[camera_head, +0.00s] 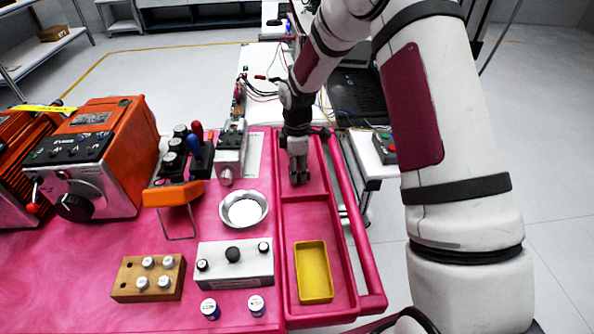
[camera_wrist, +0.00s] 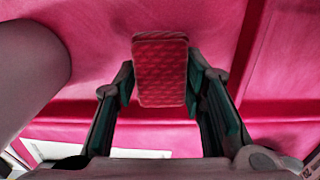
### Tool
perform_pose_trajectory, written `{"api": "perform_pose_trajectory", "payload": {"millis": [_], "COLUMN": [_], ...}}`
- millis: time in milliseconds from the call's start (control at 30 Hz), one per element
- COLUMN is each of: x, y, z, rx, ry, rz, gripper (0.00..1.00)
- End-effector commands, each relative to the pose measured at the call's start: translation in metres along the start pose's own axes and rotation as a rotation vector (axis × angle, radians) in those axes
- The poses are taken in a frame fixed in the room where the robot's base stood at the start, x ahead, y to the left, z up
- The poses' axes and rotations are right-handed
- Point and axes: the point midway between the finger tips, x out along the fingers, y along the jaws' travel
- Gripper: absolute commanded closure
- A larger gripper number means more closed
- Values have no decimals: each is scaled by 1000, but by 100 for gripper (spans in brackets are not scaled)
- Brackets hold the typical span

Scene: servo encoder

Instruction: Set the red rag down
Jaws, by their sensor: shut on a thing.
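The red rag (camera_wrist: 160,72) is a small quilted pad. In the wrist view it sits between the two fingers of my gripper (camera_head: 299,182), which is shut on it. In the head view my gripper points down over the back part of the pink tray (camera_head: 309,214) at the right side of the pink worktop. The rag cannot be made out there. I cannot tell whether the rag touches the tray floor.
A yellow bin (camera_head: 313,272) lies in the tray's front part. A silver bowl (camera_head: 243,209), a grey block with black knobs (camera_head: 235,264) and a wooden block with pegs (camera_head: 148,278) stand to the left. An orange machine (camera_head: 97,160) is farther left.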

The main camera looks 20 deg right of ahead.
Motion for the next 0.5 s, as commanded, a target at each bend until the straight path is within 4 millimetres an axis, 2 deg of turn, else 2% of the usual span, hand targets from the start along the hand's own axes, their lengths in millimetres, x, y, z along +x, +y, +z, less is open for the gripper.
{"api": "perform_pose_trajectory", "payload": {"millis": [100,433,467,500], "x": [10,12,12,12], "y": [0,0,0,0], "z": [0,0,0,0], "rx": [0,-1,-1,-1], "ry": [0,0,0,0], "rz": [0,1,1,1], "gripper": [93,93,58,49]}}
